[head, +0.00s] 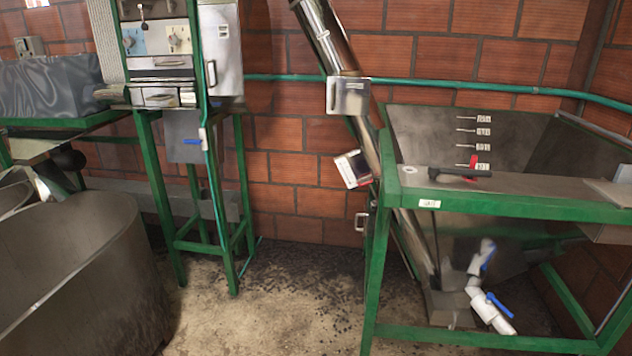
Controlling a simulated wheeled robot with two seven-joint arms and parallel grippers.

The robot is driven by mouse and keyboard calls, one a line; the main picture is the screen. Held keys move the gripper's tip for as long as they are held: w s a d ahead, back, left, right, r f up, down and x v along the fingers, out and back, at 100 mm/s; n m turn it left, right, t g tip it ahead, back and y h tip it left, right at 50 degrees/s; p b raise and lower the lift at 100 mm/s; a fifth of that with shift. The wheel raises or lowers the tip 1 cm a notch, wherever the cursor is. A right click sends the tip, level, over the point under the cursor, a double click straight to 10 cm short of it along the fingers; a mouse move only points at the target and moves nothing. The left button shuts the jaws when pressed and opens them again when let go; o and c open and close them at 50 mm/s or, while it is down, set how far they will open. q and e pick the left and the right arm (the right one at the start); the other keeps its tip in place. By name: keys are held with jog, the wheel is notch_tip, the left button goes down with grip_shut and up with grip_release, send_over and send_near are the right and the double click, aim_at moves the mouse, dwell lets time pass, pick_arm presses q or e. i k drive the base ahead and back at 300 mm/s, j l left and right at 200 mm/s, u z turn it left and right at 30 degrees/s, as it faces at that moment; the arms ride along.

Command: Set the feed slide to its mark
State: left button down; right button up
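No part labelled as the feed slide can be read. A green-framed metal hopper (410,125) stands at the right. On its front ledge lies a dark handle (458,174) with an upright red piece (473,162) beside it. Several white scale lines with small labels (483,132) run up the hopper's inner wall above the red piece. I cannot tell whether the red piece sits at a mark. At the upper left, a green-framed machine (160,60) carries plates with small knobs and a metal drawer-like part (162,97). Neither gripper is in view.
A slanted metal tube (328,35) runs down beside the hopper. White pipes with blue valve handles (490,300) sit under it. A large round metal tank (75,270) fills the lower left. The concrete floor between (265,310) is open, with dark scattered bits.

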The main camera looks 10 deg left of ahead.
aim_at(365, 180)
jog(key=i+j, duration=0.3)
jog(key=i, duration=0.25)
jog(key=i+j, duration=0.35)
jog(key=i, duration=0.2)
jog(key=i+j+z, duration=0.1)
jog(key=i+j, duration=0.2)
jog(key=i, duration=0.25)
jog(key=i+j, duration=0.4)
jog(key=i, duration=0.15)
jog(key=i+j, duration=0.35)
jog(key=i, duration=0.2)
jog(key=l+z, duration=0.05)
